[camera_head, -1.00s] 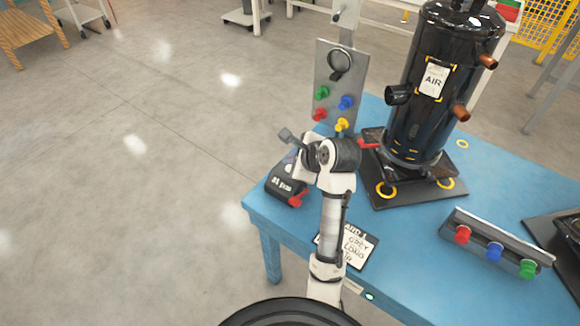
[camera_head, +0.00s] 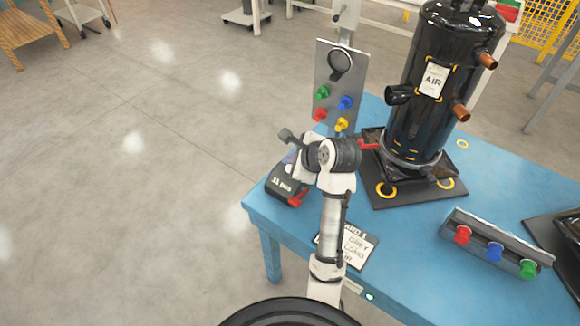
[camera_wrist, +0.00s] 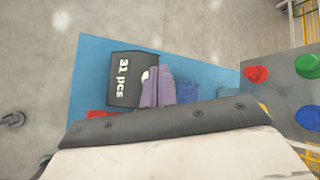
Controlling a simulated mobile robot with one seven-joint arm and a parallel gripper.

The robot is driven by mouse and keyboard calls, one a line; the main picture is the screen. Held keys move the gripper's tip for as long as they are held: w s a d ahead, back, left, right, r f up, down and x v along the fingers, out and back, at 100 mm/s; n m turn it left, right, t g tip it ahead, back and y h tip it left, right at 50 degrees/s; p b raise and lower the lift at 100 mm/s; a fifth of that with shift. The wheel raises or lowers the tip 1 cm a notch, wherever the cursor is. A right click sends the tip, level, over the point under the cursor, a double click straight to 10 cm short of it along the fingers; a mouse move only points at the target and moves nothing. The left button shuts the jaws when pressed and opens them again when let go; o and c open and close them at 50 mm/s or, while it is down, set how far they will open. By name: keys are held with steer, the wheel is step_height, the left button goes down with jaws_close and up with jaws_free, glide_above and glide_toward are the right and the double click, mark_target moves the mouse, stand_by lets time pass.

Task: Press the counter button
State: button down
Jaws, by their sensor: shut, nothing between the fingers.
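The counter is a black box with "31 pcs" in white (camera_wrist: 124,80), lying on the blue table. It also shows in the head view (camera_head: 284,184), left of my arm, near the table's corner. My gripper's greyish-purple fingers (camera_wrist: 158,87) are shut and empty, at the right side of the counter in the wrist view. A small pale spot shows beside the fingertips, partly covered; I cannot tell if it is the button or if the fingers touch it. In the head view my wrist hides most of the gripper.
A black compressor tank (camera_head: 410,125) stands to the right. A sloped box with red, blue and green buttons (camera_head: 476,226) and a written card (camera_head: 358,246) lie on the table.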

steer(key=shift+f+p, duration=0.25)
steer(key=shift+p, duration=0.15)
steer(key=shift+f, duration=0.2)
steer(key=shift+f, duration=0.6)
stand_by(0.5)
steer(key=shift+r+p, duration=0.2)
steer(key=shift+p, duration=0.15)
steer(key=shift+r+p, duration=0.85)
steer(key=shift+p, duration=0.4)
step_height(320, 180, up, 5)
steer(key=p, duration=0.6)
steer(key=shift+p, duration=0.3)
